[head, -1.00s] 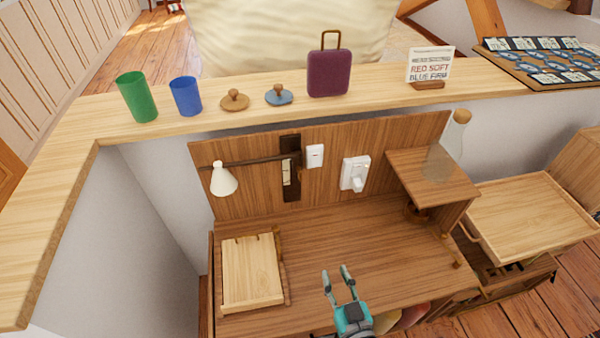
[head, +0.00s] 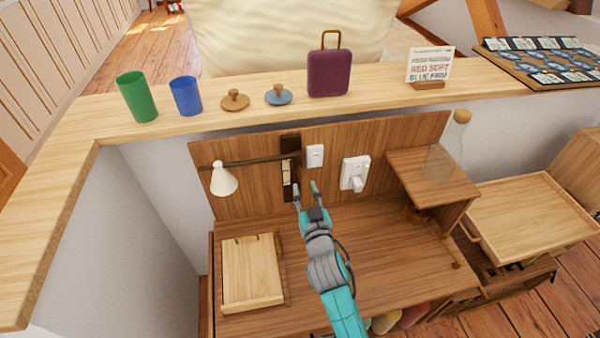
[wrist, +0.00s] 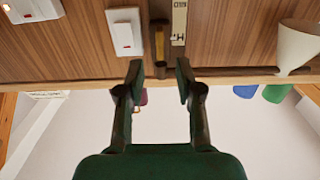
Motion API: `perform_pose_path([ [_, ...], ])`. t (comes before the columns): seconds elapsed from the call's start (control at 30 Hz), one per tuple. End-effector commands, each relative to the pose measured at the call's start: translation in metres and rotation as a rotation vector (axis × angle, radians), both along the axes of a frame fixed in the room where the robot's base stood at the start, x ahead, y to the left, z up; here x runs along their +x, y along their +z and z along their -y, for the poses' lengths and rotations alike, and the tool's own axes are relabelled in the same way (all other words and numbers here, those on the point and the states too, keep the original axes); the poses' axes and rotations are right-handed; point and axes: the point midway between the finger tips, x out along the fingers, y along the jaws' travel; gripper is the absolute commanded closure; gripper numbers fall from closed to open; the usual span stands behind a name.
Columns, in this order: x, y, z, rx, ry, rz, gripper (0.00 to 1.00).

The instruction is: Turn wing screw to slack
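A dark upright plate (head: 295,150) with a pale lettered scale (head: 286,172) is fixed to the wooden back panel. The lamp's dark horizontal bar (head: 245,161) meets this plate. In the wrist view a brass-coloured piece (wrist: 159,42) sits beside the lettered scale (wrist: 179,22); I cannot tell for sure whether it is the wing screw. My gripper (head: 306,189) is open and empty in front of the lower part of the plate. In the wrist view my gripper (wrist: 160,72) has its fingers spread either side of the brass piece's line, apart from it.
A white lamp shade (head: 223,180) hangs left. A small switch (head: 315,156) is close to the right of the plate, and a larger white fitting (head: 355,174) is further right. A wooden box (head: 252,275) stands on the desktop. The desktop right of my arm is mostly clear.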

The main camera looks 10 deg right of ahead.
Motion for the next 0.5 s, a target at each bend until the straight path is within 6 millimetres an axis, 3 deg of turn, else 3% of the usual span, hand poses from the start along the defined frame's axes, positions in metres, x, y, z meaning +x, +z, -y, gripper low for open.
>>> perform_pose_path([
  [0.2, 0.039, 0.001, 0.0, 0.0, 0.0, 0.0, 0.65],
  [0.5, 0.069, 0.0, 0.0, 0.0, 0.001, 0.0, 0.65],
])
